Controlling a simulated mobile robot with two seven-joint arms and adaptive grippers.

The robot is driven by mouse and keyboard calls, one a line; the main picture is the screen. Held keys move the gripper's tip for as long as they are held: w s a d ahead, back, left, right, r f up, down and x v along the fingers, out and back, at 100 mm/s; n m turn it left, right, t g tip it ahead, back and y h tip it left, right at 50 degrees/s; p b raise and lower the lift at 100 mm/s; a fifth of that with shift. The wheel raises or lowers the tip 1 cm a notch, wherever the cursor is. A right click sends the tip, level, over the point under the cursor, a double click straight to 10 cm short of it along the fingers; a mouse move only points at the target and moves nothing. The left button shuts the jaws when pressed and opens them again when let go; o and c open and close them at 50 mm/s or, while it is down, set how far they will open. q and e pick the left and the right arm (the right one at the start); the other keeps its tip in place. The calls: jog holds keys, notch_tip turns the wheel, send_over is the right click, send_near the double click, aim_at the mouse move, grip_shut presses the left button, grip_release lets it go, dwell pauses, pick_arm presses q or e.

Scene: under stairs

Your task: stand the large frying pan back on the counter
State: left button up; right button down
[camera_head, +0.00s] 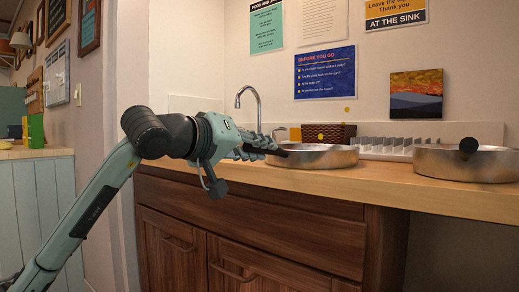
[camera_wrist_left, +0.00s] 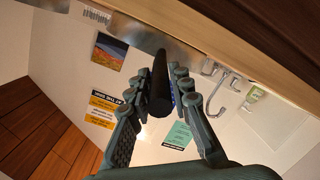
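A round metal frying pan (camera_head: 325,158) sits on the wooden counter (camera_head: 300,176), right of my left gripper (camera_head: 272,147). Its dark handle points left to the gripper's fingers. In the left wrist view the black handle (camera_wrist_left: 160,85) lies between the fingers of my left gripper (camera_wrist_left: 161,78). A sliver of background shows beside the handle, and I cannot tell whether the fingers press on it. A second metal pan (camera_head: 450,165) stands on the counter at the right, its black handle end toward me. I cannot tell which pan is larger. My right gripper is not in view.
A tap (camera_head: 250,97) rises behind the gripper. A brown woven box (camera_head: 328,133) and a pale slotted rack (camera_head: 390,146) stand behind the pans. The counter between the two pans is clear. Wooden cabinets (camera_head: 250,235) are below.

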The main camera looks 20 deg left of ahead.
pick_arm(q)
jog(key=o, duration=0.4)
